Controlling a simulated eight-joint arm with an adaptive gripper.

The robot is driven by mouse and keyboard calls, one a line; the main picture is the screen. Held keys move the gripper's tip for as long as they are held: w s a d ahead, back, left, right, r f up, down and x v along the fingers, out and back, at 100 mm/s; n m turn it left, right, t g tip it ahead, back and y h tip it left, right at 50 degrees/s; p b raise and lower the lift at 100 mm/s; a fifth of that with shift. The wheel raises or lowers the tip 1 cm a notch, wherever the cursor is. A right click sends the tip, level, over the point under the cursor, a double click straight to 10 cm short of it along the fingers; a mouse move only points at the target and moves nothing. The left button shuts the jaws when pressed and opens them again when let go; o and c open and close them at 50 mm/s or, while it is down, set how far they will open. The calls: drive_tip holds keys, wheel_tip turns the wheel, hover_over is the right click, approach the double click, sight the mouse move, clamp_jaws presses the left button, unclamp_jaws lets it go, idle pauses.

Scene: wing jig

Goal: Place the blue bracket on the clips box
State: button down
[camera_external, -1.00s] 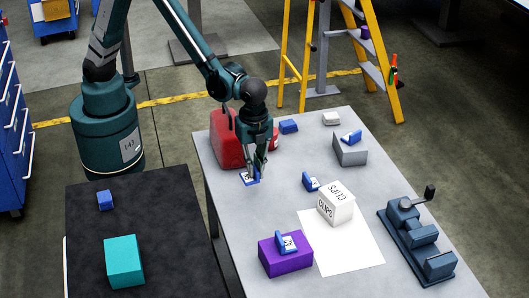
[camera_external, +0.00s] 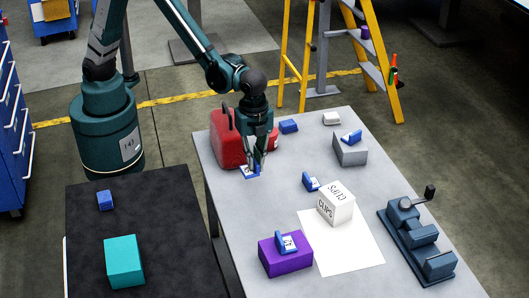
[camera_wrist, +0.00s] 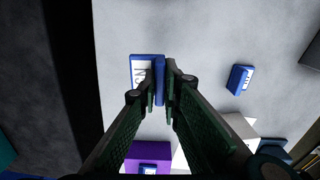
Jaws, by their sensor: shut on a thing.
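My gripper (camera_external: 257,163) is shut on a blue bracket (camera_external: 250,174) with a white label, near the left edge of the grey table. In the wrist view the fingertips (camera_wrist: 164,85) pinch the upright blue part of this bracket (camera_wrist: 148,60). It is at or close to the table top; I cannot tell if it touches. The white clips box (camera_external: 336,205), lettered CLIPS, stands on a white sheet toward the middle of the table. Other blue brackets lie beside the clips box (camera_external: 311,182), on a purple box (camera_external: 287,241) and on a grey box (camera_external: 351,138).
A red toolbox (camera_external: 228,140) stands close behind my gripper. A dark blue vise (camera_external: 415,240) is at the right. The purple box (camera_external: 285,258) sits at the front, and the grey box (camera_external: 350,153) at the back.

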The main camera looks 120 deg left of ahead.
drive_tip(key=shift+w, duration=0.1)
wheel_tip(320, 180, up, 10)
drive_tip(key=m+p, duration=0.1)
drive_tip(key=p, duration=0.8)
hover_over(342, 191)
drive_tip(key=shift+r, duration=0.15)
drive_tip(key=shift+f+p, duration=0.35)
drive_tip(key=shift+f, duration=2.75)
drive_tip(key=shift+f, duration=0.15)
drive_tip(key=shift+f, duration=1.75)
drive_tip(key=shift+f, duration=0.15)
